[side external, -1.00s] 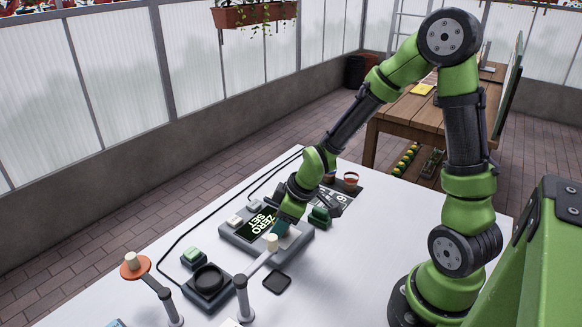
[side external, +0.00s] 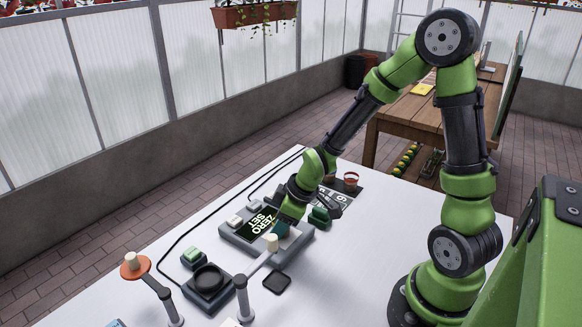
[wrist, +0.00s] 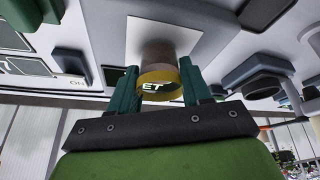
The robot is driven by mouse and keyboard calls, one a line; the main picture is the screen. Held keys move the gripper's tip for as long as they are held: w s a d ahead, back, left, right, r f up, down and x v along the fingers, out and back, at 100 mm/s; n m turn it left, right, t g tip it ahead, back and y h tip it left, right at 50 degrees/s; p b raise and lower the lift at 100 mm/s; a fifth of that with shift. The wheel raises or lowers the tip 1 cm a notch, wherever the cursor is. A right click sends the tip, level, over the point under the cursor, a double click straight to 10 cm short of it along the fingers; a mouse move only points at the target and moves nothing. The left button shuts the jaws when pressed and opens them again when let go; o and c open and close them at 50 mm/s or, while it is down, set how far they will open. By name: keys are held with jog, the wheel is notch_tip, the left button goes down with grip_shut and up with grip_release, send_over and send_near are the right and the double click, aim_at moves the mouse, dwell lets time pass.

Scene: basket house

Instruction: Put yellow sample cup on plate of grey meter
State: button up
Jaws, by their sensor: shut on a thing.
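The grey meter (side external: 240,236) lies on the white table, its dark display reading "ZERO SET". Its pale square plate (wrist: 190,32) shows in the wrist view, just beyond my fingertips. My gripper (side external: 281,228) is low over the plate end of the meter. In the wrist view, my gripper (wrist: 160,88) has its green fingers shut on the yellow sample cup (wrist: 172,77), one finger on each side. The cup's round yellow rim shows; in the side view the fingers hide the cup. I cannot tell whether the cup touches the plate.
A round black dish device (side external: 208,279) and a green-button box (side external: 194,256) stand front left. Two grey posts, one with an orange disc (side external: 135,268), rise at the front. A small black pad (side external: 277,283) lies in front of the meter. A red cup (side external: 351,179) stands behind.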

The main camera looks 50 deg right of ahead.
jog(key=o, duration=1.7)
jog(key=shift+r, duration=0.1)
jog(key=shift+v, duration=2.45)
jog(key=shift+r, duration=1.45)
